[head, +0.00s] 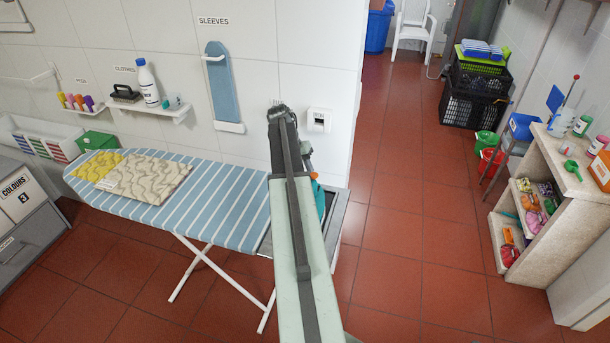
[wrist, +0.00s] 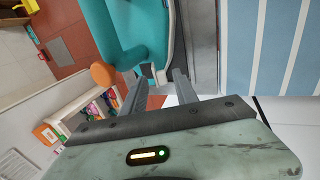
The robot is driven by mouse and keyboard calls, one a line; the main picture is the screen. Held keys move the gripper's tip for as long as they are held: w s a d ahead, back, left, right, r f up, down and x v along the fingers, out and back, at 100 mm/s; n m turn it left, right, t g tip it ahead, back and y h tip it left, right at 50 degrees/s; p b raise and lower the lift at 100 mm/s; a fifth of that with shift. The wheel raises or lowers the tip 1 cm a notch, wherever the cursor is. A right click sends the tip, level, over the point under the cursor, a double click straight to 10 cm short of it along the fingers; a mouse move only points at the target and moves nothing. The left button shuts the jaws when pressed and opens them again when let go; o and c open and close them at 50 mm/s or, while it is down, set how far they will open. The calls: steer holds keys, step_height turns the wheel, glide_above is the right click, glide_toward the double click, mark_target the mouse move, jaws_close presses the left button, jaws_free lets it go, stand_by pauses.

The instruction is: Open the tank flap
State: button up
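A teal iron (wrist: 135,35) fills the upper middle of the wrist view. A round orange part (wrist: 103,75) sticks out at its near left end; I cannot tell for sure whether this is the tank flap. In the head view, the iron (head: 320,200) stands at the right end of the ironing board, mostly hidden behind my arm. My gripper (wrist: 160,86) has its two fingers apart, with nothing clearly held between them. The fingertips are close to the iron's near end, with the orange part left of the left finger. Contact cannot be told.
The striped ironing board (head: 225,205) carries a folded patterned cloth (head: 150,178) and a yellow cloth (head: 98,165). A grey metal rest (head: 338,215) lies at the board's right end, near the wall corner. Red tiled floor (head: 410,230) is open to the right, before a stone shelf unit (head: 575,195).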

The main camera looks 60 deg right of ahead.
steer(key=p+v, duration=0.7)
steer(key=shift+w+r, duration=0.15)
steer(key=shift+r, duration=0.3)
steer(key=shift+w+a, duration=0.1)
